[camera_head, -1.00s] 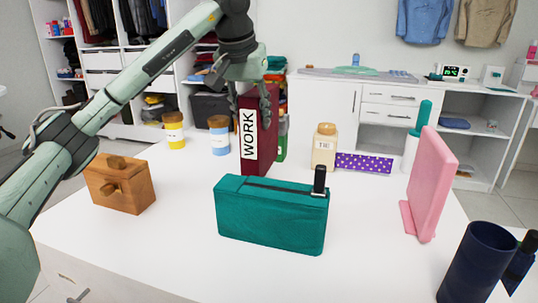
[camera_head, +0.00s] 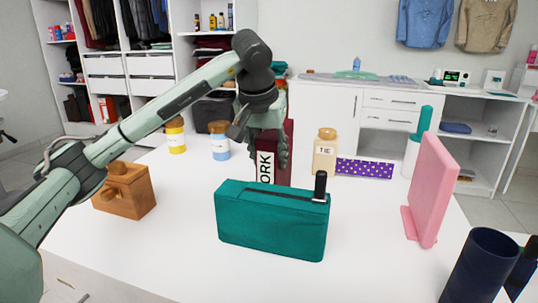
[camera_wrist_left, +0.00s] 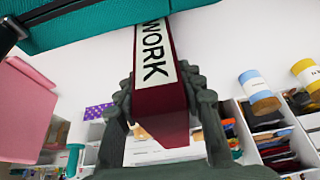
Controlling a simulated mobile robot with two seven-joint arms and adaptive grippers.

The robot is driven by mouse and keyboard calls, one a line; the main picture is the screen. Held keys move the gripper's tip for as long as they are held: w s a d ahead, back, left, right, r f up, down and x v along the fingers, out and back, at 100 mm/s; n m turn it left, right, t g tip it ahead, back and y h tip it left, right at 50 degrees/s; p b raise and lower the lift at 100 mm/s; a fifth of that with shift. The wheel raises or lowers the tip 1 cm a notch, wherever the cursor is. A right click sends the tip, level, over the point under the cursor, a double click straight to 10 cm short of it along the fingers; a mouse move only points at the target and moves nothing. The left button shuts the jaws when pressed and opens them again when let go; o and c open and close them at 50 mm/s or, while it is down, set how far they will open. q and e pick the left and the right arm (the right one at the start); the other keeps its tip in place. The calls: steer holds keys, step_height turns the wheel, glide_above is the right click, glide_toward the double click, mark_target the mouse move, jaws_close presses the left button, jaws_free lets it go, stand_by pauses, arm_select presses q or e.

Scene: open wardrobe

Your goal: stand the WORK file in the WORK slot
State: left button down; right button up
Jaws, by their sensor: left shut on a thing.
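The WORK file (camera_head: 273,165) is a dark red box with a white label. It stands roughly upright behind the teal case, which hides its lower part and some of the label. My left gripper (camera_head: 268,143) is shut on its upper part, with fingers on both sides. The left wrist view shows the file (camera_wrist_left: 158,98) between the fingers (camera_wrist_left: 160,100), its WORK label readable and its far end running behind the teal case. Whether its base touches the table is hidden. I cannot make out a WORK slot. My right gripper is not in view.
The teal case (camera_head: 270,222) stands close in front of the file. A wooden box (camera_head: 125,192), yellow jar (camera_head: 175,137), blue jar (camera_head: 219,142), TIE jar (camera_head: 325,152), purple dotted box (camera_head: 364,168), pink panel (camera_head: 432,190) and navy cup (camera_head: 480,268) surround it. The table's front left is clear.

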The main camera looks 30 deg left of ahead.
arm_select(q)
steer(key=c, duration=1)
jaws_free()
steer(key=shift+o, duration=0.2)
